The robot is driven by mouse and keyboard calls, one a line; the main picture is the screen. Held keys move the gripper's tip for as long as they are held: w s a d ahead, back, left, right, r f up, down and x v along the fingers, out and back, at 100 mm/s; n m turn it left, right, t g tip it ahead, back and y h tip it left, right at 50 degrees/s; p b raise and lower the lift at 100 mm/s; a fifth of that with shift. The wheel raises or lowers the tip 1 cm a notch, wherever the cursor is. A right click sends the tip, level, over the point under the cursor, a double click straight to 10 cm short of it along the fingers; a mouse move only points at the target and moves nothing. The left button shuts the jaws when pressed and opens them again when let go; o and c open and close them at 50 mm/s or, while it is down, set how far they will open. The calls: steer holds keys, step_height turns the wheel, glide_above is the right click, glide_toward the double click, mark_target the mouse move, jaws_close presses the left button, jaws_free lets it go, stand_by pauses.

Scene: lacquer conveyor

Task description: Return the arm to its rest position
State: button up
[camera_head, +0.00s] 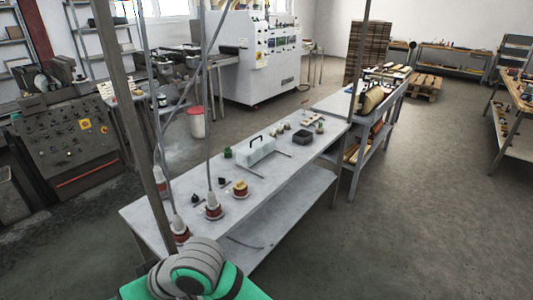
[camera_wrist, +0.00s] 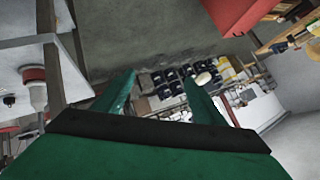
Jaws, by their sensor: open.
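My gripper (camera_wrist: 160,95) shows in the wrist view with its two green fingers spread apart and nothing between them. The view past the fingers looks out over the floor towards shelving, not down at a bench. In the head view my arm, grey and green, is at the bottom, left of the middle, near the front end of the grey workbench (camera_head: 290,180). The gripper's fingers cannot be made out in the head view.
The workbench carries red-based bottles (camera_head: 213,208), a clear box with a dark handle (camera_head: 257,150) and a dark tray (camera_head: 302,138). Posts rise beside it. A white machine (camera_head: 260,60) stands behind. In the wrist view a red surface (camera_wrist: 240,15) is at top.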

steer(key=w+a+r+m+t+y, duration=0.3)
steer(key=a+r+y, duration=0.1)
steer(key=y, duration=0.1)
steer(key=w+d+f+m+t, duration=0.2)
steer(key=w+d+m+t, duration=0.2)
steer(key=m+t, duration=0.25)
steer(key=s+d+f+m+t+h, duration=0.3)
steer(key=d+f+m+t+h, duration=0.3)
steer(key=d+f+h, duration=0.5)
steer(key=s+d+f+n+h, duration=0.2)
steer(key=s+d+f, duration=0.3)
steer(key=s+d, duration=0.5)
steer(key=s+d+f+n+h, duration=0.2)
steer(key=s+d+f, duration=0.3)
steer(key=s+d, duration=0.4)
steer(key=s+n+g, duration=0.1)
steer(key=s, duration=0.5)
steer(key=shift+d, duration=0.4)
steer(key=shift+n, duration=0.25)
